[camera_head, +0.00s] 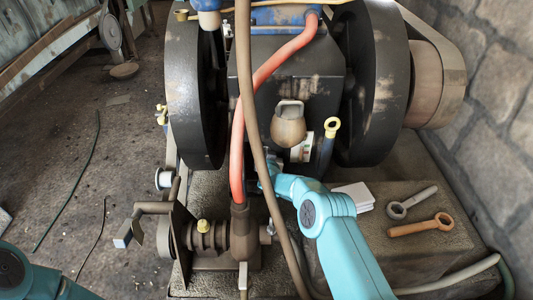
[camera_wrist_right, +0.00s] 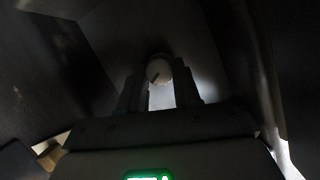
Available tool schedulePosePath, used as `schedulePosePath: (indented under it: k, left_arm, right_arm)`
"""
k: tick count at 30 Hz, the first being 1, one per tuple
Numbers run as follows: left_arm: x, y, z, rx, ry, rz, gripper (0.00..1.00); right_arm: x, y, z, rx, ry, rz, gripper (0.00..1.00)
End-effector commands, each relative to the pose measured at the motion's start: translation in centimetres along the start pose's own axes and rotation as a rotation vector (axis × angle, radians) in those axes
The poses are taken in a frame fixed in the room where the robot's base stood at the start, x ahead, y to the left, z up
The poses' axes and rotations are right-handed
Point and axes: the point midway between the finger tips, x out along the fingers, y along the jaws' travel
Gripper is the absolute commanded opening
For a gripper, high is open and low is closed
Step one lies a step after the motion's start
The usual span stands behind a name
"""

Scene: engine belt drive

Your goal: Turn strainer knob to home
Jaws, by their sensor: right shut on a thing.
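The strainer knob (camera_wrist_right: 158,70) is a small pale round knob with a short dark mark toward its lower left, seen face-on in the right wrist view. The two fingers of my right gripper (camera_wrist_right: 159,88) stand on either side of it and are shut on it. In the head view my right gripper (camera_head: 268,168) reaches in at the lower front of the dark engine block (camera_head: 300,95), beside the red hose. I cannot make out the knob there. Only a piece of my left arm shows at the bottom left; its gripper is out of view.
A red hose (camera_head: 238,150) and a brown hose (camera_head: 264,190) hang close to my right gripper. Two large dark flywheels (camera_head: 372,80) (camera_head: 188,90) flank the block. Two wrenches (camera_head: 420,228) (camera_head: 410,203) and a white stack (camera_head: 355,196) lie on the right ledge.

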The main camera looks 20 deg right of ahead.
Motion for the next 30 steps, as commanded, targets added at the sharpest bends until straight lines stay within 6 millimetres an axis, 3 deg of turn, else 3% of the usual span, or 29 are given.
schedulePosePath:
  k: [9,25,26,27,28,30]
  left_arm:
    - [-0.2,0.06,0.17,-0.002,-0.006,0.0,0.43]
    - [-0.21,0.07,0.16,-0.002,-0.006,0.0,0.43]
    - [-0.21,0.07,0.16,-0.002,-0.006,0.0,0.43]
    - [-0.21,0.07,0.15,-0.002,-0.006,0.0,0.43]
    - [-0.21,0.07,0.15,-0.002,-0.006,0.0,0.43]
    - [-0.21,0.07,0.15,-0.002,-0.006,0.0,0.43]
  right_arm:
    - [0.03,-0.11,-0.22,-0.119,0.009,0.046,0.02]
    - [0.02,-0.1,-0.24,-0.144,0.01,0.056,0.02]
    - [0.02,-0.09,-0.24,-0.144,0.01,0.056,0.39]
    - [0.02,-0.1,-0.23,-0.144,0.009,0.055,0.52]
    - [0.02,-0.1,-0.22,-0.144,0.009,0.055,0.58]
    - [0.02,-0.1,-0.17,-0.144,0.008,0.055,0.58]
